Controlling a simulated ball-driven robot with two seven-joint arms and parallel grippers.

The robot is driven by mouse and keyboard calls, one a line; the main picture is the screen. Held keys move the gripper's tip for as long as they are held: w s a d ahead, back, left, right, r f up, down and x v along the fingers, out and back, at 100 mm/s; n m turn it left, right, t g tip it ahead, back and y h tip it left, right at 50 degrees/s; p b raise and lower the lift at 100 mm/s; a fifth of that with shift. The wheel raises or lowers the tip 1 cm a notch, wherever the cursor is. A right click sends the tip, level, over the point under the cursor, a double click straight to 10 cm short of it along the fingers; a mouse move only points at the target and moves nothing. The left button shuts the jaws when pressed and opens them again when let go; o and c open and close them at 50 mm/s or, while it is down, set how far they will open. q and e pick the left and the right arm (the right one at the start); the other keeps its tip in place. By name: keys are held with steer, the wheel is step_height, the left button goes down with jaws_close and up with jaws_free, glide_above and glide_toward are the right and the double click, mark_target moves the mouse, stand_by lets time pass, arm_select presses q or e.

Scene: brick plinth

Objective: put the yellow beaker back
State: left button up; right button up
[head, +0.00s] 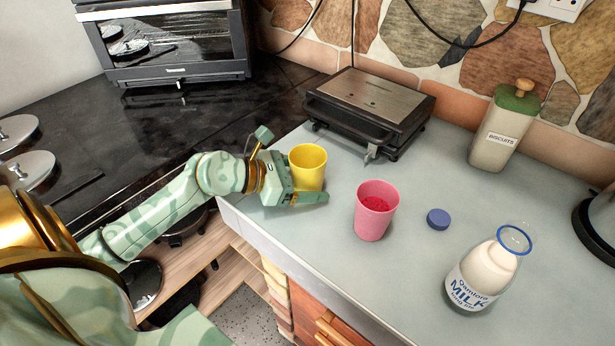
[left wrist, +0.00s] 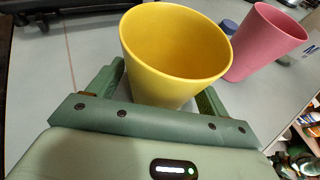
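The yellow beaker (head: 308,168) stands upright on the grey counter near its left edge. My left gripper (head: 306,180) is around it, low down, with one finger on the near side and the other partly hidden behind it. In the left wrist view the yellow beaker (left wrist: 172,60) sits between the two fingers of the left gripper (left wrist: 160,88). Slivers of counter show between the fingers and its wall, so the gripper looks open. The beaker looks empty. My right gripper is in neither view.
A pink beaker (head: 376,212) with red contents stands close to the right. Beyond it are a blue cap (head: 438,219), a milk bottle (head: 484,272) and a biscuit jar (head: 503,130). A grill (head: 368,100) stands behind. The counter (head: 300,238) ends at the left.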

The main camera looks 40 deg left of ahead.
arm_select(q)
steer(key=shift+r, duration=0.1)
steer(key=shift+s+a+r, duration=0.15)
steer(key=shift+s+r, duration=0.05)
steer(key=p+v, duration=0.2)
steer(key=v, duration=0.9)
steer(key=shift+s+a+r, duration=0.15)
steer(key=shift+a, duration=0.05)
